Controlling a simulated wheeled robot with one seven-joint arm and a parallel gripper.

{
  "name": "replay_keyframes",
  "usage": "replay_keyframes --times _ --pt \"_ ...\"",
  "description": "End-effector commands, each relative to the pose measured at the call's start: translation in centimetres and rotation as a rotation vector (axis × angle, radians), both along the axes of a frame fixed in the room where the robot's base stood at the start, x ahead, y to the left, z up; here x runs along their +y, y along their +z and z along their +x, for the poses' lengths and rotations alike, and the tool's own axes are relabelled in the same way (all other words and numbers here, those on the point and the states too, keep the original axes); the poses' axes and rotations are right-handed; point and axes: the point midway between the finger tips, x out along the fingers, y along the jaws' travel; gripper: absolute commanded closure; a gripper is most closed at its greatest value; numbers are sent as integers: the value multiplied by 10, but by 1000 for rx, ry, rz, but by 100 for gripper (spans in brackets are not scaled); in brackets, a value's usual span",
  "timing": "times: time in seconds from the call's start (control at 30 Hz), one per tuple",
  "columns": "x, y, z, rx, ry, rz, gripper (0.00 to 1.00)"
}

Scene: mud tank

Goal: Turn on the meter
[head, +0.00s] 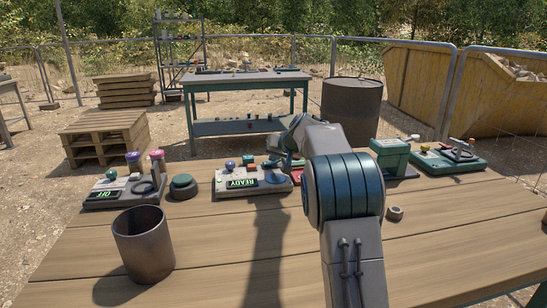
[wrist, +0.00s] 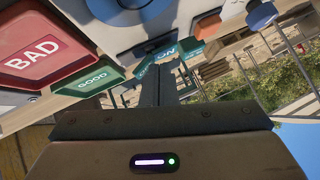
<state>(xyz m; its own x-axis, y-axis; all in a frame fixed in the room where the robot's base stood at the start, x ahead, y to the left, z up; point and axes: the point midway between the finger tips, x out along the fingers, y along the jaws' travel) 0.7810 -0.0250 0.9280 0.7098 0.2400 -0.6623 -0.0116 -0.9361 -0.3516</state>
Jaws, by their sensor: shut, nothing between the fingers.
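In the head view a device with a lit READY display (head: 243,183) stands mid-table, its right part partly behind my arm. Another device to the left has a display reading OFF (head: 103,194). I cannot tell for sure which is the meter. In the wrist view a panel carries a red BAD plate (wrist: 42,55), a green GOOD plate (wrist: 92,79) and a green ON plate (wrist: 166,52). My gripper (wrist: 158,75) is shut and empty, its fingertips close to the ON plate. Whether they touch it I cannot tell.
A metal cup (head: 143,245) stands at the front left. A dark green round knob (head: 183,186) sits between the two devices. A green box (head: 393,157), another green device (head: 448,160) and a small ring (head: 395,213) are on the right. The front right tabletop is clear.

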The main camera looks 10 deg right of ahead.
Motion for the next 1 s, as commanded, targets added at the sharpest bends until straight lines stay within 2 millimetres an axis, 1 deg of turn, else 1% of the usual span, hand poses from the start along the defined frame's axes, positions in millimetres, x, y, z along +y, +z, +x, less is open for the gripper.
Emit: replay_keyframes --times 0.17,0.33,0.43,0.7,0.83,1.0 --pt "0 20 0 -1 1 0 100" --pt "2 47 0 -2 4 0 100" --pt "2 57 -15 -4 4 1 100" --pt "2 93 -52 -3 3 0 100" --pt "2 104 -64 -1 3 1 100" --pt "2 109 -70 -1 4 0 100"
